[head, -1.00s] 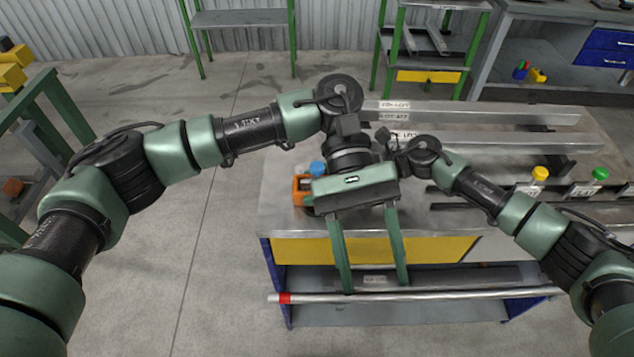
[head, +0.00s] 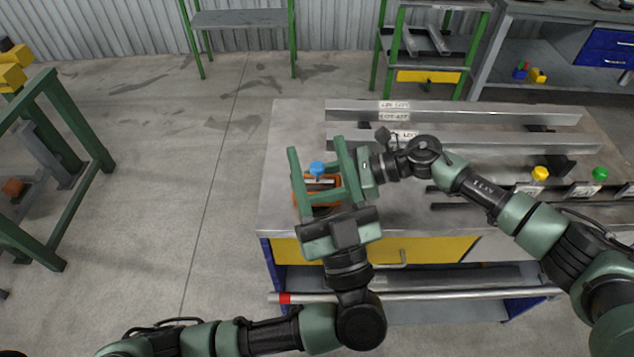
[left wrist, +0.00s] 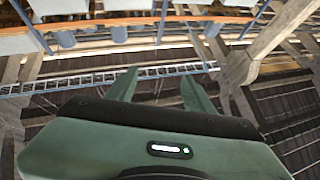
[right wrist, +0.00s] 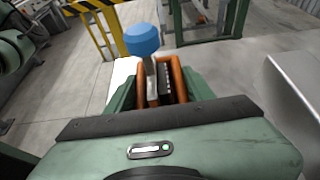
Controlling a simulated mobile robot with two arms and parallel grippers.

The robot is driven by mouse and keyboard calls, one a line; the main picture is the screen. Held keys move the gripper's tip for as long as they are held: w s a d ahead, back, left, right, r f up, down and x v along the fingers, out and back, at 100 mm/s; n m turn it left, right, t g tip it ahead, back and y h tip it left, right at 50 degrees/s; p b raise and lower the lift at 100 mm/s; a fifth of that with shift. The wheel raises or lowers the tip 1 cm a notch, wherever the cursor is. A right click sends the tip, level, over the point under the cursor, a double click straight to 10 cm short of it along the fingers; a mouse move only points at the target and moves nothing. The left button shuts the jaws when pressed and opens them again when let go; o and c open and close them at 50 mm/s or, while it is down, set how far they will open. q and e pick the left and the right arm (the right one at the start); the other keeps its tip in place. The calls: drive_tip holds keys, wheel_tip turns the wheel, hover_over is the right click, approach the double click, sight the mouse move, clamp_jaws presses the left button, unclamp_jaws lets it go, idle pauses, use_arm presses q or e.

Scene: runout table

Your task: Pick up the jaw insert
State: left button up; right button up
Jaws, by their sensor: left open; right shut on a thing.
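An orange clamp (head: 299,197) with a blue knob (head: 317,168) is at the table's left end; its knob also shows in the right wrist view (right wrist: 142,39). A dark toothed strip (right wrist: 165,80) inside its orange frame looks like the jaw insert. My right gripper (right wrist: 158,88) is shut on the clamp, one finger on each side. My left gripper (head: 316,149) is open and empty, its fingers pointing away and upward. In the head view it overlaps the clamp and hides part of it and the right fingers. The left wrist view shows only the hall's upper structure beyond the fingers.
The metal table (head: 287,125) carries long steel profiles (head: 450,113) at its back, and yellow (head: 540,173) and green (head: 600,174) knobs at right. A bar with a red band (head: 285,298) lies below on the shelf, jutting out left.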

sight(318, 173)
use_arm(q)
wheel_tip(318, 173, down, 13)
drive_tip(key=d+m+g+h, duration=0.2)
drive_tip(key=g+h, duration=0.3)
drive_tip(key=g, duration=0.1)
drive_tip(key=w, duration=0.5)
drive_tip(key=shift+w+a+f, duration=0.1)
drive_tip(key=shift+a+f, duration=0.15)
drive_tip(key=shift+a, duration=0.05)
drive_tip(key=shift+w+a+f, duration=0.1)
drive_tip(key=shift+w+a, duration=0.2)
drive_tip(key=shift+w, duration=0.7)
drive_tip(key=shift+w+a+f, duration=0.1)
drive_tip(key=shift+w+a, duration=0.15)
drive_tip(key=shift+w, duration=0.8)
drive_tip(key=shift+w+a+f, duration=0.1)
drive_tip(key=shift+w+a, duration=0.2)
drive_tip(key=shift+w, duration=0.7)
clamp_jaws()
drive_tip(key=shift+r, duration=0.15)
